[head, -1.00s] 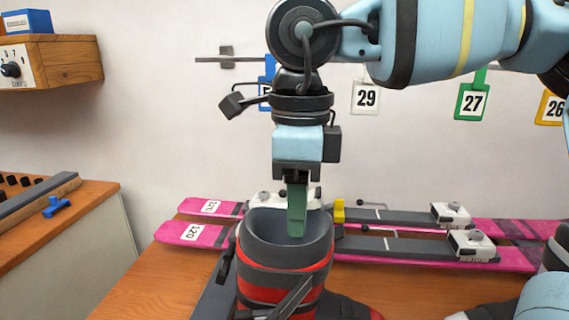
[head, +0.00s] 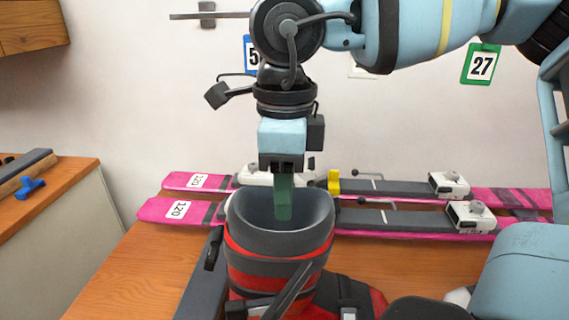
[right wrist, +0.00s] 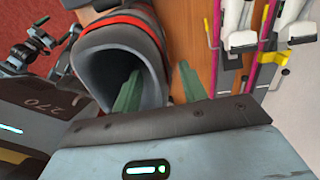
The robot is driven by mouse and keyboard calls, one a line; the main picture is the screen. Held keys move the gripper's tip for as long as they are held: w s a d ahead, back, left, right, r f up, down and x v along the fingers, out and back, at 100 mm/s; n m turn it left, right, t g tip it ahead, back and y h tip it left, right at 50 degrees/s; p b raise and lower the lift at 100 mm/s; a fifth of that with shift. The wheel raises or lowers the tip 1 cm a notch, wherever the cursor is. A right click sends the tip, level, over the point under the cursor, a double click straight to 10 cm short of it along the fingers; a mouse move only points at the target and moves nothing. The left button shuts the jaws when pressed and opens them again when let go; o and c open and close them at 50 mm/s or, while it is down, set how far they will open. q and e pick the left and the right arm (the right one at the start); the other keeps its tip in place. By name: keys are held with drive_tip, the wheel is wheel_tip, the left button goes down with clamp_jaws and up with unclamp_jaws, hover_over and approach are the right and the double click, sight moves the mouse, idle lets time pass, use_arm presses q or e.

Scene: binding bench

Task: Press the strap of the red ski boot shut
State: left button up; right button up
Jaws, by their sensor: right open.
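The red ski boot (head: 275,271) stands upright on the bench, with a dark grey cuff open at the top. A dark strap or lever (head: 290,292) sticks out diagonally from its front near the bottom edge, apparently not flat against the shell. My right gripper (head: 283,217) points down over the cuff opening, its green fingers overlapping it in view. My left gripper is not seen.
Two pink and grey skis (head: 415,220) with white bindings lie behind the boot. A yellow part (head: 334,182) sits on the rear ski. A side bench (head: 60,190) with a blue tool (head: 30,187) is at left.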

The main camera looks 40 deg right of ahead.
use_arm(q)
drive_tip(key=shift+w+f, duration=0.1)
use_arm(e)
wheel_tip(320, 180, down, 3)
drive_tip(key=shift+f, duration=0.2)
drive_tip(key=shift+c, duration=0.2)
clamp_jaws()
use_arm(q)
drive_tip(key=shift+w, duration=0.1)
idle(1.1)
